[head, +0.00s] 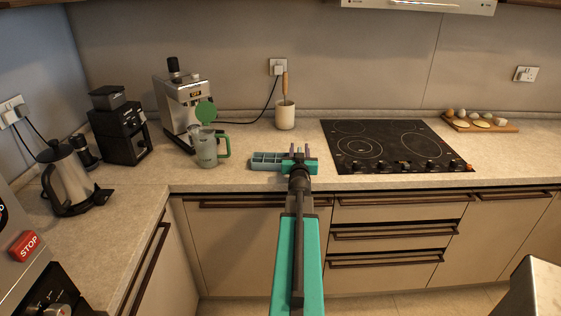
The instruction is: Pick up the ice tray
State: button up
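The ice tray (265,160) is a small blue-grey tray with compartments. It lies flat on the counter near the front edge, left of the cooktop. My gripper (299,151) is at the tray's right end, with its two fingers pointing away from me and a gap between them. My gripper and wrist hide the right part of the tray. I cannot tell whether the fingers touch it.
A glass jug with a green handle (206,148) stands left of the tray. A utensil crock (285,116) stands behind it. The black cooktop (392,146) is to the right. A coffee machine (183,100) and a kettle (69,178) stand further left.

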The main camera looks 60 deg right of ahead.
jog(key=shift+x, duration=1)
jog(key=shift+c, duration=0.4)
grip_shut()
